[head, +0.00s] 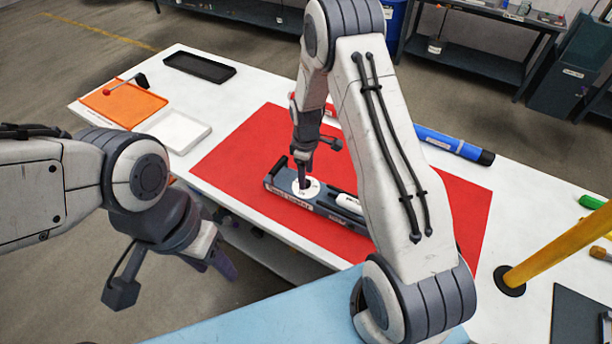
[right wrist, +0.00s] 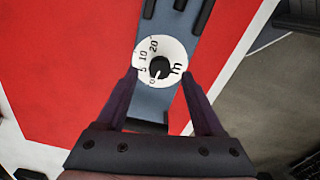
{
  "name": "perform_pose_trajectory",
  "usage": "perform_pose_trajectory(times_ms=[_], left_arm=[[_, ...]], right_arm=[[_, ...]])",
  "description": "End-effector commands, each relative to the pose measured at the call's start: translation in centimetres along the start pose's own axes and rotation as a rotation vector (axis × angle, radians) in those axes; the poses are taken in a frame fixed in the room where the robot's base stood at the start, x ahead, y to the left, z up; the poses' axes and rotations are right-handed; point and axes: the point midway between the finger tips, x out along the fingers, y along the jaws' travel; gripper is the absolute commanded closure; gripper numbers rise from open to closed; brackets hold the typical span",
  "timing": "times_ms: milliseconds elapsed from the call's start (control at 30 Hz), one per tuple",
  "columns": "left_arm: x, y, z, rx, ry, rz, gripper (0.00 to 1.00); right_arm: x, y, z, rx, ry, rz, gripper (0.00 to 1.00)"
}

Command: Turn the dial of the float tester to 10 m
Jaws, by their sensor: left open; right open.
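The float tester (head: 325,212) is a long grey-blue box lying on the red mat. Its dial (head: 306,187) is a white disc near the tester's left end. In the right wrist view the dial (right wrist: 149,79) shows the marks 0, 5, 10 and 20 around a black centre knob (right wrist: 160,67); I cannot clearly tell where the knob points. My right gripper (head: 304,178) is over the dial; in its wrist view the open fingers (right wrist: 160,76) appear on either side of the disc, with nothing gripped. My left gripper (head: 224,264) hangs open and empty off the table's front edge.
The red mat (head: 240,150) lies on a white table. An orange tray (head: 122,104), a white tray (head: 180,132) and a black tray (head: 200,67) are at the left. A blue tube (head: 450,142) lies behind the tester. A yellow post (head: 555,250) rises at the right.

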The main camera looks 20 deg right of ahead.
Motion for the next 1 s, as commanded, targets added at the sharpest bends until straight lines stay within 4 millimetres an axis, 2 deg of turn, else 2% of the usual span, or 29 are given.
perform_pose_trajectory(times_ms=[200,500,533,667,700,1000], left_arm=[[-0.6,0.1,0.0,0.0,0.0,0.0,0.5],[-0.6,0.0,0.0,0.0,0.0,0.0,0.5],[-0.6,0.0,0.0,0.0,0.0,0.0,0.5],[-0.6,0.0,0.0,0.0,0.0,0.0,0.5],[-0.6,0.0,0.0,0.0,0.0,0.0,0.5],[-0.5,0.0,0.0,0.0,0.0,0.0,0.5]], right_arm=[[2.1,0.0,0.0,0.0,0.0,-0.001,0.31],[2.4,0.0,-0.1,0.001,0.001,0.001,0.31],[2.4,0.0,-0.1,0.001,0.001,0.001,0.35],[2.4,0.0,0.0,0.001,0.001,0.001,0.84],[2.4,0.0,0.0,0.001,0.001,0.001,1.0],[2.4,0.0,0.0,0.022,0.001,0.001,1.0]])
